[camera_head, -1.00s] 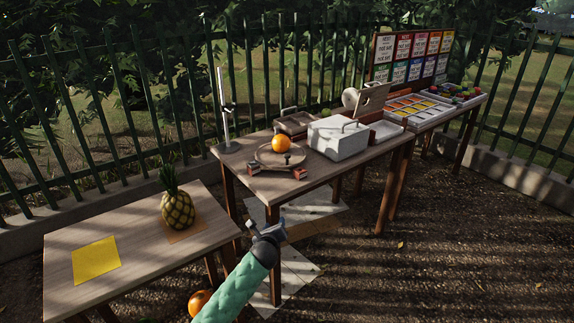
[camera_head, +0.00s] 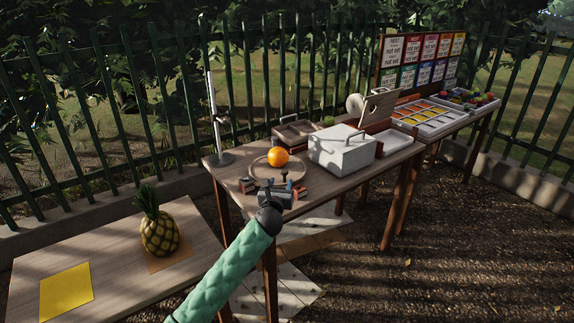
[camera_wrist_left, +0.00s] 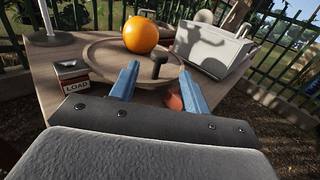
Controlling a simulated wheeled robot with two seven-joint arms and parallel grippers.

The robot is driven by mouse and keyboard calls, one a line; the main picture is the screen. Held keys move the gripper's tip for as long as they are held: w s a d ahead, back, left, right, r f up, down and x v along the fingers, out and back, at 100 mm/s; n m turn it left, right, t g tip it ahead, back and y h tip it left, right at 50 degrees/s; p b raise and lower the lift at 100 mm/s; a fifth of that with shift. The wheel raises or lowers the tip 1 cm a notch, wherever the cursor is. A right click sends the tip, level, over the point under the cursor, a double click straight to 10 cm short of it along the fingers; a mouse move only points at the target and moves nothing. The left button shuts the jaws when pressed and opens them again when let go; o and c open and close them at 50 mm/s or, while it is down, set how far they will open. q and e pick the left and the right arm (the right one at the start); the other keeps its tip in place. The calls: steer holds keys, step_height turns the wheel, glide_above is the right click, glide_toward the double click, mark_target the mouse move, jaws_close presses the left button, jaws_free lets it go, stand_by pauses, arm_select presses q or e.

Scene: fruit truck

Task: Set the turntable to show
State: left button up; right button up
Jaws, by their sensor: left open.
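The round wooden turntable (camera_head: 259,171) lies on the middle table, with an orange (camera_head: 278,156) on it. In the left wrist view the turntable (camera_wrist_left: 97,53) has a dark upright knob (camera_wrist_left: 158,65) near its front rim, and the orange (camera_wrist_left: 140,35) sits behind it. A block marked LOAD (camera_wrist_left: 76,84) stands at the turntable's front left. A reddish block (camera_wrist_left: 174,99) at front right is mostly hidden by a finger. My left gripper (camera_head: 276,188) is open at the table's front edge; its blue fingers (camera_wrist_left: 160,82) point at the knob, one on each side in that view, apart from it.
A white box (camera_head: 342,152) stands right of the turntable, and a post on a round base (camera_head: 220,158) at its left. A pineapple (camera_head: 159,234) and a yellow square (camera_head: 66,292) are on the lower left table. A board of signs (camera_head: 420,58) stands at back right.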

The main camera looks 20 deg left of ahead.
mark_target(284, 174)
arm_select(q)
steer(key=shift+w+f, duration=0.2)
steer(key=shift+w, duration=0.35)
steer(key=shift+w+a, duration=0.1)
steer(key=shift+w, duration=0.3)
steer(key=shift+w+a+r+p, duration=0.1)
steer(key=shift+w+r+p, duration=0.3)
steer(key=shift+w, duration=0.45)
steer(key=w, duration=0.3)
steer(key=shift+w+a+f, duration=0.25)
steer(key=shift+w+f, duration=0.05)
steer(key=shift+w, duration=0.1)
steer(key=shift+w+r, duration=0.15)
steer(key=shift+w, duration=0.35)
arm_select(e)
steer(key=shift+s+d+r, duration=0.1)
steer(key=shift+d+r, duration=0.7)
steer(key=shift+r, duration=0.15)
arm_select(q)
jaws_close()
